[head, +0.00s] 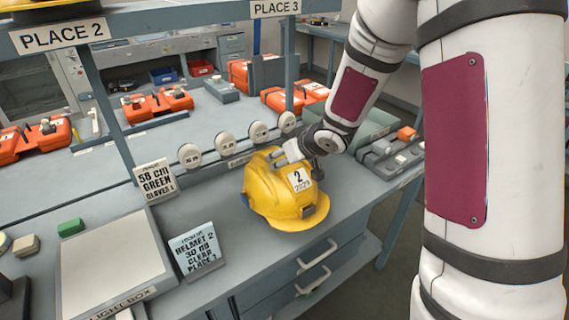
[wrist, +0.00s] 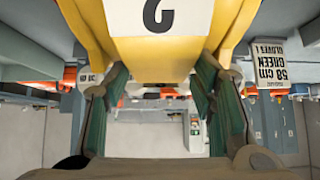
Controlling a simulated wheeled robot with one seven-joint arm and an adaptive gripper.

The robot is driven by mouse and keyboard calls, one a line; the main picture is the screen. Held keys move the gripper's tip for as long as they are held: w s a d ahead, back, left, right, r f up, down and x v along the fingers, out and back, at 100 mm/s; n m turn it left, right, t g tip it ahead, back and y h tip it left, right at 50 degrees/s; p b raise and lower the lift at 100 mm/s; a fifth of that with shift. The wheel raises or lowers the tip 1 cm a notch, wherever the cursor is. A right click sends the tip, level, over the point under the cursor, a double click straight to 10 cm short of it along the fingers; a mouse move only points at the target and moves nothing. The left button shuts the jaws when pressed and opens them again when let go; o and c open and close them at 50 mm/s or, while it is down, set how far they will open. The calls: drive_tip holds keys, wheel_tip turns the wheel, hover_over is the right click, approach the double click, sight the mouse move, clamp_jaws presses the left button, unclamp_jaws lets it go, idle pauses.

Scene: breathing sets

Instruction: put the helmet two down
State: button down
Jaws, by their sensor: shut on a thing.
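The yellow helmet (head: 268,195) bears a white label with a 2 and is near the bench's front edge in the head view. My gripper (head: 296,156) is shut on it, from above and behind. In the wrist view the helmet (wrist: 160,58) fills the top middle, its label upside down, between the two green-padded fingers of my gripper (wrist: 162,80). I cannot tell whether the helmet touches the bench. The PLACE 2 sign (head: 57,36) and PLACE 3 sign (head: 276,7) are on the upper shelf.
A lightbox (head: 108,255) and a green block (head: 71,228) are at left. A GREEN GLOVES card (head: 154,182) stands behind. Several round white discs (head: 224,144) line up behind the helmet. A grey tray of small parts (head: 392,160) is at right. Orange cases (head: 157,104) lie farther back.

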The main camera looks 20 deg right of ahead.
drive_tip(key=shift+f, duration=1)
drive_tip(key=c, duration=0.7)
unclamp_jaws()
drive_tip(key=shift+f, duration=0.1)
